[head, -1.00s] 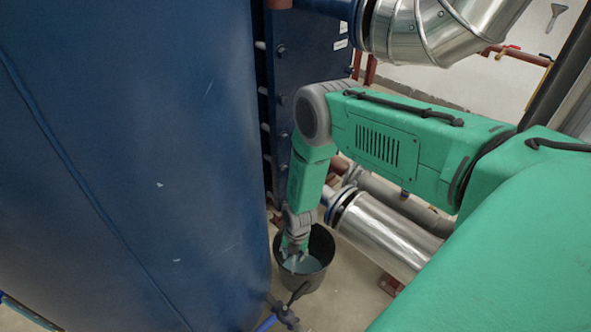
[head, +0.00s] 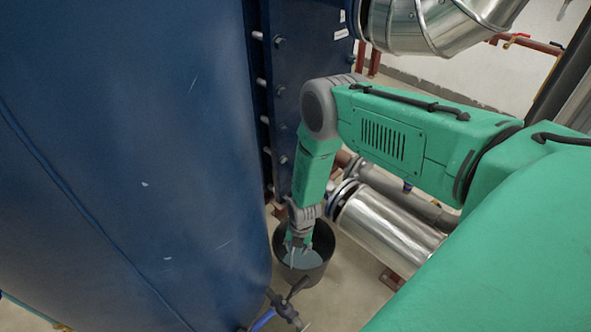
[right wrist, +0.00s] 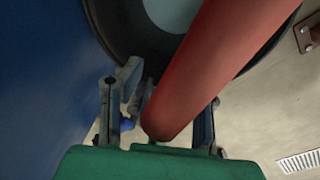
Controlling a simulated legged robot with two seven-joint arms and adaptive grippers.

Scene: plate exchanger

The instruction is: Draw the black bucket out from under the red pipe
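The black bucket (head: 318,272) stands on the floor beside the blue exchanger, with grey-blue liquid visible inside. In the right wrist view, its dark rim (right wrist: 118,28) curves across the top. My right gripper (head: 298,243) points down over the bucket's mouth in the head view. In the right wrist view its fingers (right wrist: 160,105) are spread apart. The red pipe (right wrist: 225,60) crosses that view in front of the bucket and covers part of the right finger and the space between the fingers. Whether a finger touches the rim cannot be told. My left gripper is not in view.
The blue exchanger body (head: 130,150) stands close on the left. A silver insulated pipe (head: 385,230) runs right of the bucket. Some bare floor (head: 345,290) shows on the right.

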